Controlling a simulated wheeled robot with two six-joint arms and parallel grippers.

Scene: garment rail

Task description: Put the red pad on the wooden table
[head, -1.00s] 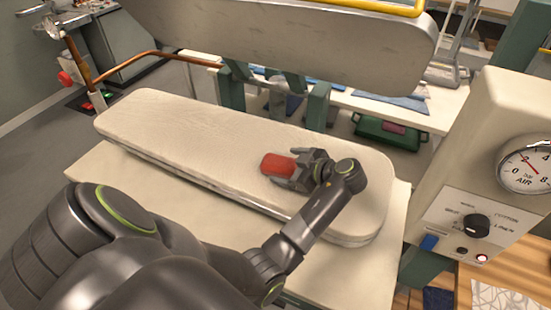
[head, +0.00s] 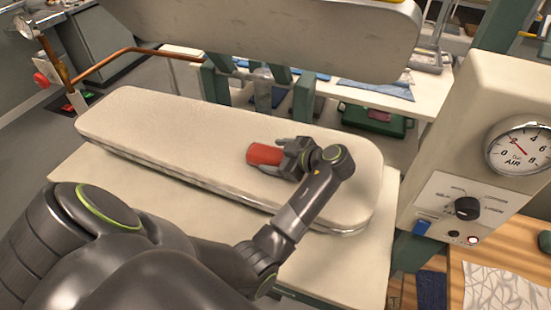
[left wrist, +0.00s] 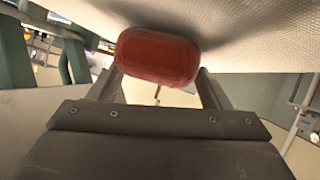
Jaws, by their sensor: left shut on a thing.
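The red pad (head: 264,154) is held in my left gripper (head: 283,155) over the padded pressing board. In the left wrist view the red pad (left wrist: 158,57) sits between the two fingers of my left gripper (left wrist: 158,80), which are shut on it. I cannot tell whether the pad touches the board's cloth. A wooden table (head: 514,255) shows at the lower right, partly cut off by the picture edge. My right gripper is not in view.
The cream pressing board (head: 150,125) lies under my left gripper, with a raised press head (head: 270,35) above. A control box with a gauge (head: 470,140) stands between the board and the wooden table. Dark blue cloth (head: 431,290) and patterned cloth (head: 495,287) lie on the table.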

